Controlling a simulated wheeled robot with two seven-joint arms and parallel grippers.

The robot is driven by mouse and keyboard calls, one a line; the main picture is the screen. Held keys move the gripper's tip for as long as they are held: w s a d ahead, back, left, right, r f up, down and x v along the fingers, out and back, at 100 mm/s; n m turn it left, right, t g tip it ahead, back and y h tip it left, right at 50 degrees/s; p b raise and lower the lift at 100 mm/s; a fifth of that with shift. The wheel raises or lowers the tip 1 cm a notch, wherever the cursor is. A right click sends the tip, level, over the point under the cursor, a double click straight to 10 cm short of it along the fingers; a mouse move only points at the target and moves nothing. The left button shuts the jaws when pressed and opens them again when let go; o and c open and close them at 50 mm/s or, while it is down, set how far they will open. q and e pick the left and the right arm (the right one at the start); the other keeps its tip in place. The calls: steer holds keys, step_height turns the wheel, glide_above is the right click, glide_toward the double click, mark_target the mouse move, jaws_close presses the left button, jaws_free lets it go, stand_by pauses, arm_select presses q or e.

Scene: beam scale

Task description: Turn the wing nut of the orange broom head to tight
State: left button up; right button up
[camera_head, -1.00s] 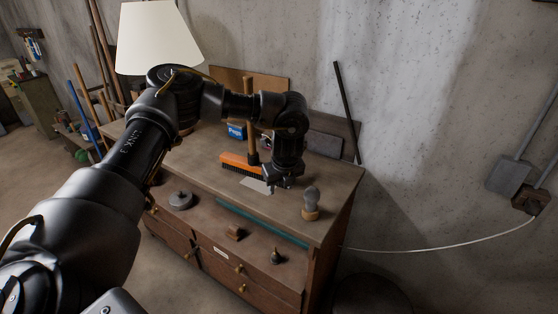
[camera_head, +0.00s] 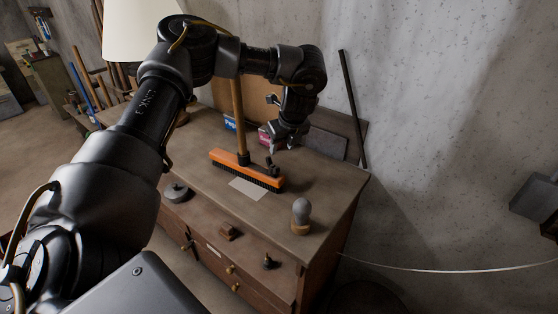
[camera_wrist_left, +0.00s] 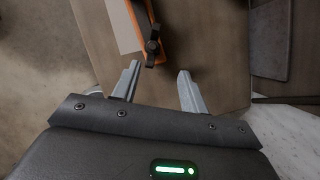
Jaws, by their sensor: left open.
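The orange broom head (camera_head: 225,163) lies bristles down on the dresser top, with its wooden handle (camera_head: 238,115) rising from a dark socket. A small dark part, which looks like the wing nut (camera_head: 273,169), stands at its right end. In the left wrist view the wing nut (camera_wrist_left: 153,46) sits on the orange bar (camera_wrist_left: 142,22). My left gripper (camera_head: 274,149) points down just behind and above that end. In the left wrist view its two fingers (camera_wrist_left: 160,72) are apart with nothing between them, and the wing nut is just beyond the tips. My right gripper is not in view.
A white sheet (camera_head: 248,189) lies in front of the broom head. A grey knob on a wooden base (camera_head: 301,213) stands near the dresser's right edge, and a round grey weight (camera_head: 177,192) at the left. Small boxes and a dark panel (camera_head: 326,144) are behind.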

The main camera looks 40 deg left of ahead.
mark_target(273, 162)
arm_select(q)
steer(key=shift+s+a+f+p, duration=0.15)
steer(key=shift+s+a+f, duration=0.2)
steer(key=shift+a+f, duration=0.25)
steer(key=shift+s+a+f+p, duration=0.15)
steer(key=shift+s+a+f, duration=0.2)
steer(key=shift+f, duration=0.3)
steer(key=x, duration=0.2)
steer(key=p+x, duration=0.1)
steer(key=x, duration=0.1)
steer(key=w+x, duration=0.1)
steer(key=x, duration=0.1)
steer(key=shift+r+p, duration=0.1)
steer(key=shift+p, duration=0.3)
steer(key=shift+a+f, duration=0.1)
steer(key=shift+f, duration=0.25)
steer(key=shift+a+f, duration=0.1)
steer(key=shift+f, duration=0.15)
steer(key=shift+a+f, duration=0.15)
steer(key=shift+f, duration=0.2)
steer(key=shift+r, duration=0.1)
steer(key=c, duration=0.7)
jaws_close()
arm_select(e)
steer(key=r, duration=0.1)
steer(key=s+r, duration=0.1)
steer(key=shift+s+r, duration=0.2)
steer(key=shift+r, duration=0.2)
